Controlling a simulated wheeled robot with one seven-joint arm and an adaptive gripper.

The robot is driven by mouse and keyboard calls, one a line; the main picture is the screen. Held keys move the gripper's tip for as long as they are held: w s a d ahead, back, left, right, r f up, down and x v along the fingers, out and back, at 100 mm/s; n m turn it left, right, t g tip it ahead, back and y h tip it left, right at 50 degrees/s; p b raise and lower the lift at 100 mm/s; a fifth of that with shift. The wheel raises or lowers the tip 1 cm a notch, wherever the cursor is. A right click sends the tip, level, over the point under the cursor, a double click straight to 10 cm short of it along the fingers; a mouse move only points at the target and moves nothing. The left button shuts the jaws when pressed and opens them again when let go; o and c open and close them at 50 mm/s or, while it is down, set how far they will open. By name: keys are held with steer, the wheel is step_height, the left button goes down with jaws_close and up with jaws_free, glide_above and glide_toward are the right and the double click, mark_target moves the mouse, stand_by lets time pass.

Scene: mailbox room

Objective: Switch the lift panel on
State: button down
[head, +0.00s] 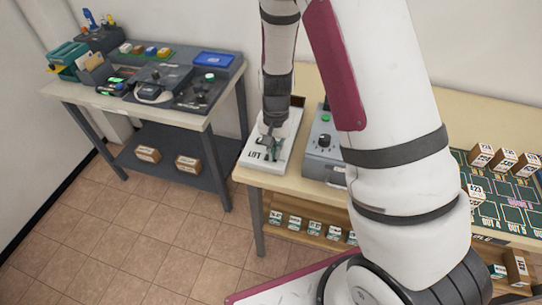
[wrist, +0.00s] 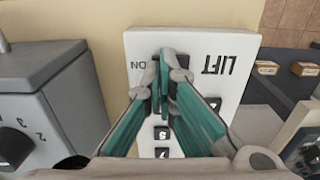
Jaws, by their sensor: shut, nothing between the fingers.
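The lift panel (head: 252,164) is a white slab on the left end of the tan bench. In the wrist view the panel (wrist: 218,42) shows upside-down LIFT lettering, an ON label beside the fingertips, and several dark numbered buttons. My gripper (head: 272,150) is low over the panel, with its teal fingers pointing down at it. In the wrist view my gripper (wrist: 165,60) is shut and empty, its tips close by the ON label. The fingers hide the switch area there, so the switch position and any contact cannot be told.
A grey box with a dial (head: 323,160) stands close to the right of the panel in the head view. A dark table (head: 215,110) with devices stands at the left, across a floor gap. Small boxes (head: 495,158) stand at the right.

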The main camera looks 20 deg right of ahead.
steer(key=shift+f, duration=0.3)
steer(key=shift+r+p, duration=1.55)
steer(key=shift+r, duration=1.95)
steer(key=shift+r, duration=0.1)
step_height(320, 180, up, 10)
steer(key=n+t, duration=0.1)
glide_above(274, 166)
steer(key=s+r+n+t+y, duration=0.1)
steer(key=s+r, duration=0.2)
steer(key=r, duration=0.2)
steer(key=s+r+n+t, duration=0.1)
steer(key=s+r+n, duration=0.15)
steer(key=r, duration=0.35)
steer(key=s+r+n+t, duration=0.1)
steer(key=s+r, duration=0.3)
steer(key=s, duration=0.4)
steer(key=s+d+r+n+t+h, duration=0.1)
steer(key=s+r, duration=0.3)
steer(key=s, duration=0.3)
steer(key=shift+s+r+n+t, duration=0.3)
steer(key=shift+s+r+n, duration=0.05)
steer(key=shift+s, duration=0.05)
